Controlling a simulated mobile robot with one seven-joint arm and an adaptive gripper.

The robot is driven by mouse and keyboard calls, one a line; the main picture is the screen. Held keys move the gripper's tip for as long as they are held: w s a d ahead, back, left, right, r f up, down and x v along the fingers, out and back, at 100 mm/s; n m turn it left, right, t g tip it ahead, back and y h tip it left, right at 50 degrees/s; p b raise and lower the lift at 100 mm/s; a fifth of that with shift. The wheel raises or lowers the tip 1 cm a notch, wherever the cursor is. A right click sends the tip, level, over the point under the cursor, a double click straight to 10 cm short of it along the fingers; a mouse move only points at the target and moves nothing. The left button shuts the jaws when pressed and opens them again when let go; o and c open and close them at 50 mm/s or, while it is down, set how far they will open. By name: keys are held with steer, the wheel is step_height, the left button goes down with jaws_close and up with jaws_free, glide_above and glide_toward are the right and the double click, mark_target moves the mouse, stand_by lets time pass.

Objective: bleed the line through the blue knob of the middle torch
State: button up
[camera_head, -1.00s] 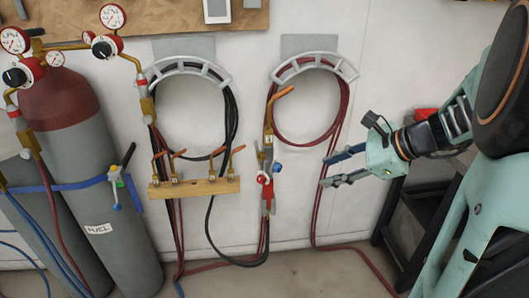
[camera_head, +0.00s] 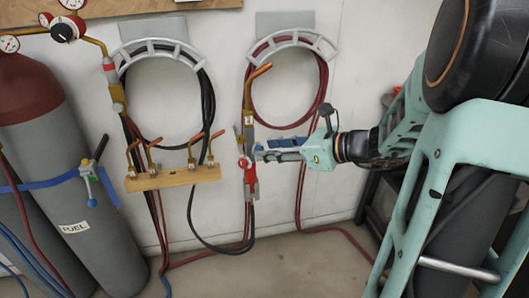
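A torch (camera_head: 249,118) with a copper tip hangs upright on the wall between the two hose loops, near the middle of the picture. Its red knob (camera_head: 244,163) shows at the lower part of its body. Its blue knob (camera_head: 258,148) is mostly hidden at the ends of my fingers. My gripper (camera_head: 262,152) reaches in from the right, roughly level, with its fingertips at the knob. The fingers look close together; whether they grip the knob cannot be told.
A wooden rack (camera_head: 172,179) with several copper torch tips is left of the torch. Black hoses (camera_head: 207,95) and red hoses (camera_head: 324,80) hang on wall brackets. The grey fuel cylinder (camera_head: 75,200) stands at the left. A dark cart (camera_head: 372,195) stands behind my arm.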

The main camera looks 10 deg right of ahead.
steer(key=shift+x, duration=1.2)
jaws_close()
steer(key=n+t+h+b, duration=0.1)
steer(key=n+b, duration=0.1)
steer(key=b, duration=0.2)
steer(key=shift+s, duration=0.15)
jaws_free()
